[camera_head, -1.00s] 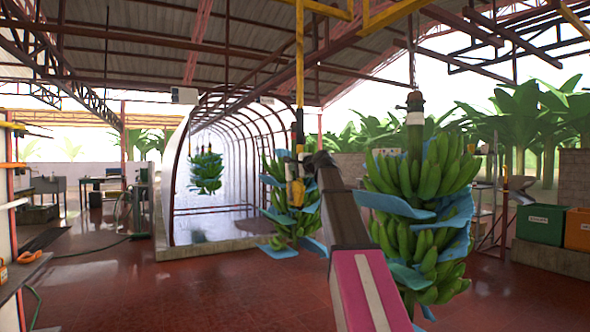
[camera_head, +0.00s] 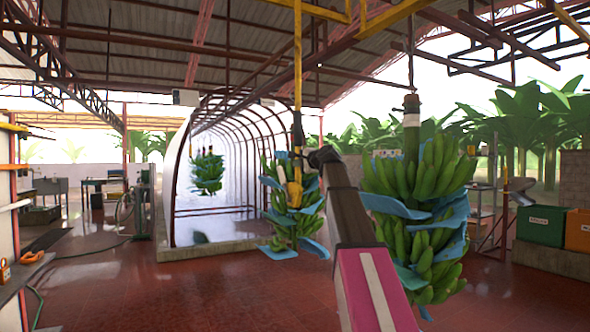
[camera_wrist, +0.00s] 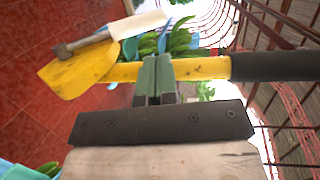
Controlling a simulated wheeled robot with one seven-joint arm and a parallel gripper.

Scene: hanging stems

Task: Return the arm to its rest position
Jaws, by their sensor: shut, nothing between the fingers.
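My gripper (camera_wrist: 158,78) shows in the wrist view with its greenish fingers together and nothing seen between them. In the head view my arm reaches up and forward from the lower right. Its dark far end (camera_head: 322,158) overlaps the view between two hanging banana bunches. A yellow bar with a black sleeve (camera_wrist: 195,69) crosses behind the fingers in the wrist view. Whether they touch cannot be told. A yellow tool (camera_head: 294,192) hangs in front of the smaller bunch in the head view.
A large green bunch (camera_head: 425,178) with blue sheets hangs close to the right of my arm. A smaller bunch (camera_head: 308,223) hangs to the left. An arched tunnel (camera_head: 240,150) stands behind. Green and orange crates (camera_head: 541,226) are at right. Red floor (camera_head: 180,290) is open at left.

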